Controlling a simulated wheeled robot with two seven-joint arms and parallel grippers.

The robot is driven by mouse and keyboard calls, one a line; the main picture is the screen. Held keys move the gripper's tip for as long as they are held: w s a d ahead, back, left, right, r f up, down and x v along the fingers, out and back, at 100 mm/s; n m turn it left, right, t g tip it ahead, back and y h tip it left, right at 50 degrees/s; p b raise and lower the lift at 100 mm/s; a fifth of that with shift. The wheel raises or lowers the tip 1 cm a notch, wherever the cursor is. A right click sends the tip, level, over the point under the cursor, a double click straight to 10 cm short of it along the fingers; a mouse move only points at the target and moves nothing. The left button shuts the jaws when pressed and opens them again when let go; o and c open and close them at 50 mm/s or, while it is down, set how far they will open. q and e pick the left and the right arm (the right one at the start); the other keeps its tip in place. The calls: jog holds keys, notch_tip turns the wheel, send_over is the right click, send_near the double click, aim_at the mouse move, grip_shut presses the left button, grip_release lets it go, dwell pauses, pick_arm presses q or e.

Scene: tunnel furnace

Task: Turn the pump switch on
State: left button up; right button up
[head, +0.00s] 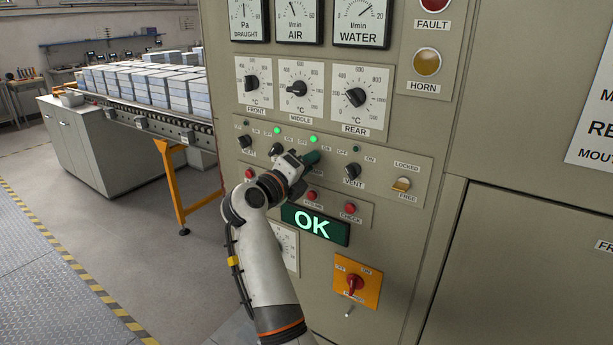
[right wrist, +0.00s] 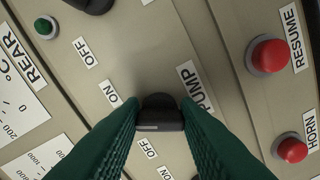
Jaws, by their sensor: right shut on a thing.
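The pump switch (right wrist: 160,112) is a black knob beside the PUMP label (right wrist: 195,87) in the right wrist view. The green fingers of my right gripper (right wrist: 158,122) are shut on it from both sides. In the head view my right gripper (head: 310,159) reaches the row of switches and hides this knob. A green lamp (head: 314,138) just above the gripper is lit. ON and OFF labels lie around the knob; its exact pointing direction is hard to tell. My left gripper is not in view.
The vent switch (head: 353,170) is close on the right, and another black knob (head: 275,148) on the left. Red buttons (head: 350,208) and a green OK display (head: 316,224) lie below. Dials (head: 356,97) are above. A conveyor with grey blocks (head: 180,95) stands at left.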

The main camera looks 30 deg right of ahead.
jog(key=shift+f+m+b, duration=0.25)
jog(key=shift+m+b, duration=0.4)
jog(key=shift+m, duration=0.05)
jog(key=o, duration=0.7)
jog(key=shift+o, duration=1.4)
jog(key=shift+r, duration=0.15)
jog(key=shift+a, duration=0.1)
